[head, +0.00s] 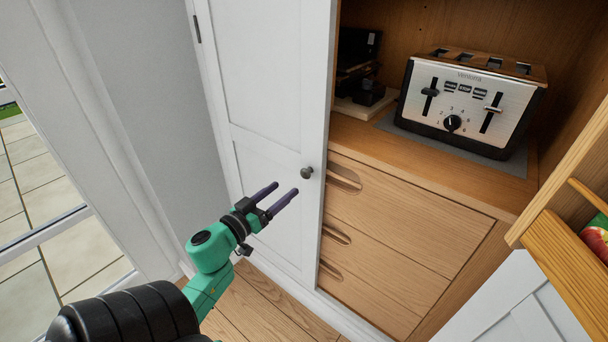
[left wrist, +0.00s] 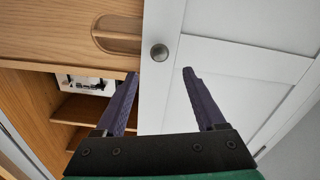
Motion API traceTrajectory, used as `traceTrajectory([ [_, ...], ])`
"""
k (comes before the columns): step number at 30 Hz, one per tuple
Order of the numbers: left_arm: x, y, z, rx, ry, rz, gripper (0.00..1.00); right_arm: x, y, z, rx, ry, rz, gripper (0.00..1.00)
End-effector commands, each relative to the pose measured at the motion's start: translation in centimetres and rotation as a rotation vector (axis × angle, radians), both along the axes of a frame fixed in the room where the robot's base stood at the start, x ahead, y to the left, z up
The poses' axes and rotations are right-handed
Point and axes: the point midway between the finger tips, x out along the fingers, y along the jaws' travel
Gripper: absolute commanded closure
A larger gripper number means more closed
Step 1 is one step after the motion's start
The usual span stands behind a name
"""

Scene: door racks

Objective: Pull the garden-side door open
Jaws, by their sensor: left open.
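The garden-side door (head: 270,110) is a white panelled cabinet door on the side of the glazing. It looks shut, covering the left part of the cabinet, with a hinge at its upper left edge. Its dark round knob (head: 306,172) sits near its right edge; in the left wrist view the knob (left wrist: 159,52) lies just beyond the fingertips, roughly centred between them. My left gripper (head: 286,188) is open and empty, just short of the knob and seemingly not touching it. My right gripper is not in view.
Right of the door, the open cabinet holds a toaster (head: 470,98) above wooden drawers (head: 400,240). Another white door (head: 515,310) with a wooden rack (head: 565,255) stands open at lower right. A grey wall (head: 145,80) and glazing are on the left.

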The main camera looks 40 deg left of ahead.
Motion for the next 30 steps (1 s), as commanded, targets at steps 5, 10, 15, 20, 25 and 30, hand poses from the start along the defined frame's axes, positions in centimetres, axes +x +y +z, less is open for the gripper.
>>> traceTrajectory([
  [5, 4.9, 0.1, 0.1, 0.001, -0.003, -0.001, 0.28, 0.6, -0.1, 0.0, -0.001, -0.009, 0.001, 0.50],
  [10, 7.9, 0.2, 0.0, -0.001, -0.001, 0.000, 0.28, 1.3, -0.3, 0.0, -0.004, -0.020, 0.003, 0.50],
  [15, 8.7, 0.2, 0.0, 0.000, 0.001, 0.001, 0.28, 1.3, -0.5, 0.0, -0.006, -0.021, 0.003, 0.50],
  [20, 8.6, 0.2, 0.0, -0.001, 0.001, 0.001, 0.28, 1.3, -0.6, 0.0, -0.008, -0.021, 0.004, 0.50],
  [25, 8.6, 0.2, 0.0, -0.001, 0.001, 0.001, 0.93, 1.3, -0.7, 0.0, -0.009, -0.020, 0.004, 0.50],
  [30, 8.6, 0.2, 0.0, -0.002, 0.001, 0.001, 1.00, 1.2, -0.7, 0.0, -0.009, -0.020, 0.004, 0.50],
])
